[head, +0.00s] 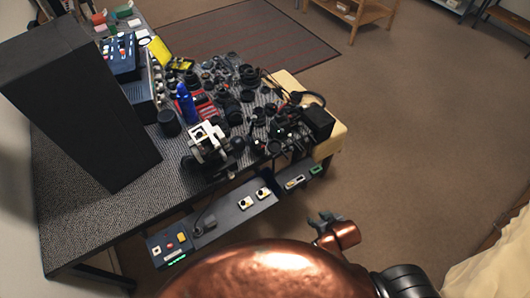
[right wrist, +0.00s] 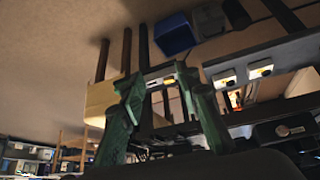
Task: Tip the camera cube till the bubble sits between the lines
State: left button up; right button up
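A white and black boxy camera-like thing (head: 208,143) stands on the table's near part in the head view. It may be the camera cube, but I cannot make out a bubble or lines on it. My right gripper (head: 328,218) is beyond the table's near edge, right of and apart from this thing. In the right wrist view my right gripper (right wrist: 162,85) shows its green fingers spread, with nothing seen held between them. My left gripper does not show in either view.
A tall black box (head: 75,100) stands at the table's left. Lenses, a blue bottle (head: 186,103) and dark parts crowd the table (head: 85,195). A dark rail with buttons (head: 225,215) runs along the near edge. The brown floor (head: 420,130) at right is clear.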

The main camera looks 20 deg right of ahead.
jog(key=w+a+r+n+t+y, duration=0.3)
jog(key=w+a+r+t, duration=0.3)
jog(key=w+a, duration=0.7)
jog(key=n+t+y, duration=0.3)
jog(key=t+y, duration=0.1)
jog(key=y, duration=0.2)
send_near(226, 160)
jog(key=x, duration=1.1)
jog(key=shift+d+r, duration=0.1)
jog(key=shift+r, duration=0.05)
jog(key=shift+c, duration=0.4)
grip_shut()
